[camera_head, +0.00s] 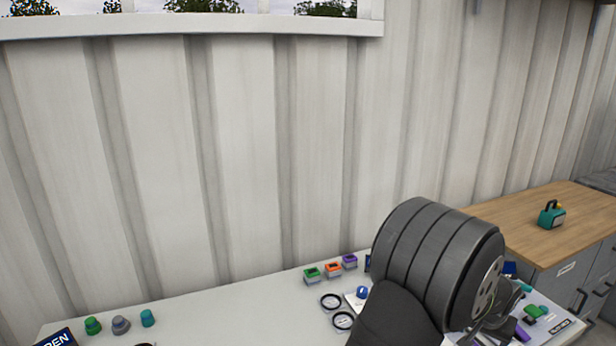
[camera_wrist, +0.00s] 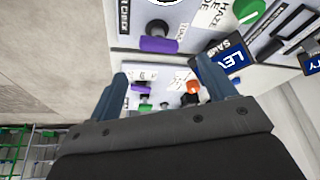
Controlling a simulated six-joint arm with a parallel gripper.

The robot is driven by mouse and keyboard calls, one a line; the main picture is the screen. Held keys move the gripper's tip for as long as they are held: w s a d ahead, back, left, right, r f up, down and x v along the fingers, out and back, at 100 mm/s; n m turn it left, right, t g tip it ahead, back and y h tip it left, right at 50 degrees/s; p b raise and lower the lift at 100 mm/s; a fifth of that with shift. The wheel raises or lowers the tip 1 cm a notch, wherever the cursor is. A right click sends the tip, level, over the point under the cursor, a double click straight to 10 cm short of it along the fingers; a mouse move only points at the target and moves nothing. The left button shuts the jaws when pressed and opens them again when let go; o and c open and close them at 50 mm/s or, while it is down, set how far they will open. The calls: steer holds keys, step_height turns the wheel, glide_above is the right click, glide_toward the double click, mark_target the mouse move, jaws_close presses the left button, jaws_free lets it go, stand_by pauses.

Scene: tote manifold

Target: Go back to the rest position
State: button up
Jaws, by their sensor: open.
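My gripper (camera_wrist: 167,76) is open in the wrist view, with its two blue-grey fingers spread apart and nothing held between them. Below and beyond the fingers are a purple knob (camera_wrist: 158,45), a blue label plate (camera_wrist: 215,68) and several smaller coloured parts on white panels. In the head view my dark arm covers the right part of the white table (camera_head: 230,318).
Green, orange and purple boxes (camera_head: 333,270) stand at the table's back edge, near two black rings (camera_head: 331,301). Several coloured knobs (camera_head: 121,325) stand at left. Coloured parts (camera_head: 535,314) lie right of my arm. A wooden-topped cabinet (camera_head: 540,215) carries a teal object (camera_head: 551,217).

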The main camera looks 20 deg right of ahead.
mark_target(478, 345)
steer(key=x, duration=0.6)
steer(key=shift+w+d+f, duration=0.1)
steer(key=shift+d+f, duration=0.05)
steer(key=shift+f, duration=0.2)
steer(key=shift+m, duration=0.7)
steer(key=shift+g, duration=0.3)
steer(key=shift+n, duration=0.3)
